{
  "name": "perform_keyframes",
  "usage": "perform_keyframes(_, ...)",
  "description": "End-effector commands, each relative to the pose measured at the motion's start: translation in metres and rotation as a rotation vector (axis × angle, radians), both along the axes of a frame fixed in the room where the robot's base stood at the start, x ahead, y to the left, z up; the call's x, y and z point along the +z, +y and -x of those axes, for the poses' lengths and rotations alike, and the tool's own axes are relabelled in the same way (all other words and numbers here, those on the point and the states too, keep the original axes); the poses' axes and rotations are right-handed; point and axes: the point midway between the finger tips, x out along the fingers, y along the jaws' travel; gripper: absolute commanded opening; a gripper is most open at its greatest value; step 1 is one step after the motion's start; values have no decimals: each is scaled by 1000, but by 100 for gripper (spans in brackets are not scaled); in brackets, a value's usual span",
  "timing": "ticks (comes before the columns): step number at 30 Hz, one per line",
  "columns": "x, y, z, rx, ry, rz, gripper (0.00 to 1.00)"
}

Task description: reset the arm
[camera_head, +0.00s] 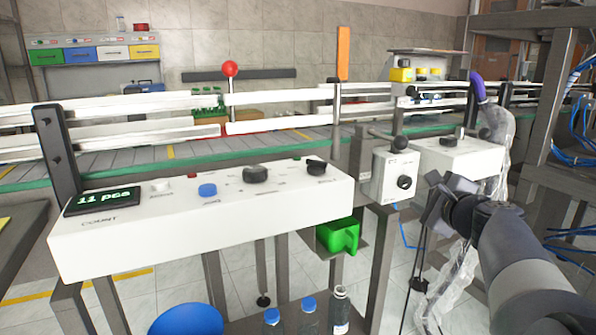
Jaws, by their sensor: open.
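My gripper (432,207) is at the right of the picture, at the end of my dark grey arm, which reaches in from the lower right corner. It is in front of the small white control box (393,173) and right of the long white control panel (205,222). I see nothing held in it. The panel carries a display (102,201) reading "11 pcs", a blue button (208,190) and black knobs (256,174). A red ball-topped lever (230,69) stands behind the panel.
A conveyor (100,172) with white rails runs behind the panel. A green bin (338,236) hangs below the panel's right end. Plastic wrap (462,275) hangs beside my arm. A metal frame (553,100) stands at the right.

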Motion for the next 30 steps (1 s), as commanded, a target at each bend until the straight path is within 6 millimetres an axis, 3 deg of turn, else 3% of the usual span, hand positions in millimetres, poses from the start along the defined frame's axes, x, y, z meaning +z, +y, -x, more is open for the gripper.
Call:
perform_keyframes(6, -10, 1, -41, 2, 1, 0, 54)
perform_keyframes(13, -14, 1, -68, 1, 0, -1, 54)
perform_keyframes(30, -14, 0, -71, 0, 3, -9, 54)
